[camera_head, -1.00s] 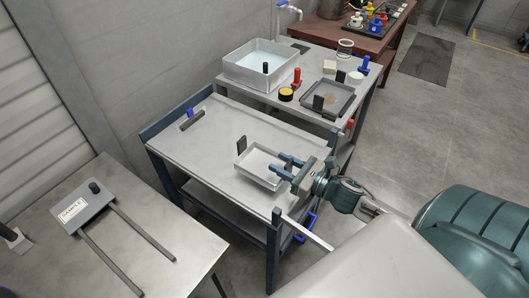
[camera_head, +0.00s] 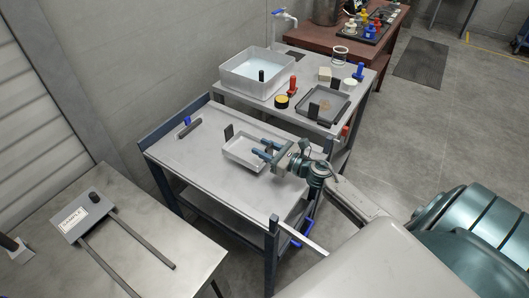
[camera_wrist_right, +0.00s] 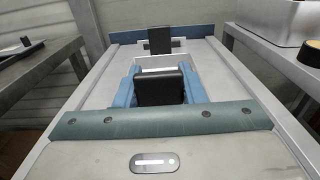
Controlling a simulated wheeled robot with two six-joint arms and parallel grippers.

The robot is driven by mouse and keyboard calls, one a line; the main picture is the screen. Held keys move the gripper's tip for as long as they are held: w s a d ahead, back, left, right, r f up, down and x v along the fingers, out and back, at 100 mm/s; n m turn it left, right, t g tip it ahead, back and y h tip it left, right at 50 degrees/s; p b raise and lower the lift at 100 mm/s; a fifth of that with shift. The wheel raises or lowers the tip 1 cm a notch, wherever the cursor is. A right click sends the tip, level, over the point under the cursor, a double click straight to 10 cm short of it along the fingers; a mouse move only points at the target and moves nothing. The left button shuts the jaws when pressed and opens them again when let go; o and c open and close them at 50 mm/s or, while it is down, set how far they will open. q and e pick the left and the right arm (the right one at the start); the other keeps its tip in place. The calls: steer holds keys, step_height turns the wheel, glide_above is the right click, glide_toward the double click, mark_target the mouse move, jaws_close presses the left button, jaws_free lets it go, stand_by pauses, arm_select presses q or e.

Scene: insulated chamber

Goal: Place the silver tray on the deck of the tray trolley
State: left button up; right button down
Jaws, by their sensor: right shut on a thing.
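The far handle (camera_wrist_right: 160,40) stands beyond the tray in that view. I cannot tell whether the tray's underside touches the deck or is slightly above it. My left gripper is not in view.
The trolley has a raised blue end and a blue-handled item (camera_head: 187,125) on its deck at the back left. Behind it a table holds a water basin (camera_head: 258,86), a dark tray (camera_head: 338,107) and small objects. A metal table (camera_head: 150,225) stands at the left.

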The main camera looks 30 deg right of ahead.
step_height(320, 180, down, 3)
steer(key=shift+r, duration=0.1)
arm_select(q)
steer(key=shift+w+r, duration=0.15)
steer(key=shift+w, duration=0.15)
arm_select(e)
steer(key=c, duration=0.9)
jaws_free()
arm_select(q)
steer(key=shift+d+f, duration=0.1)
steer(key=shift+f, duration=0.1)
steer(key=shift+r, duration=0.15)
arm_select(e)
steer(key=shift+s, duration=0.15)
